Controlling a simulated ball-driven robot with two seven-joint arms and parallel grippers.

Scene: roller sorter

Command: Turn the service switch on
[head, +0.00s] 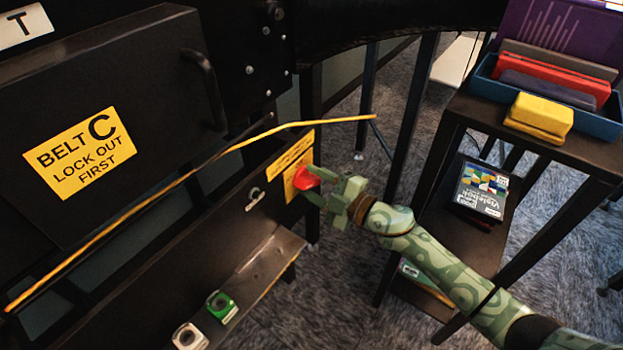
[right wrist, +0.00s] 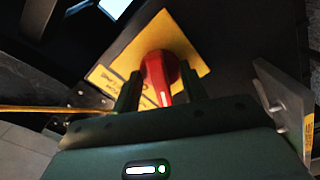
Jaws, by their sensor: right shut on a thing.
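The service switch is a red rotary knob (head: 305,178) on a yellow plate (head: 290,187), set in the black machine panel. It also shows in the right wrist view as a red knob (right wrist: 160,76) with a white line mark, on a square yellow plate (right wrist: 186,42). My right gripper (head: 314,185) is shut on the knob, with one finger on each side of it. In the right wrist view the fingers (right wrist: 160,92) flank the knob. The lettering on the plate is too small to read. My left gripper is not in view.
A yellow rod or cable (head: 230,147) runs across the panel. A ledge (head: 268,268) below holds a green-topped block (head: 220,304) and a white-topped block (head: 188,338). A black shelf (head: 455,112) at right carries a blue bin (head: 484,82). A yellow "Belt C" sign (head: 78,150) marks the cover.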

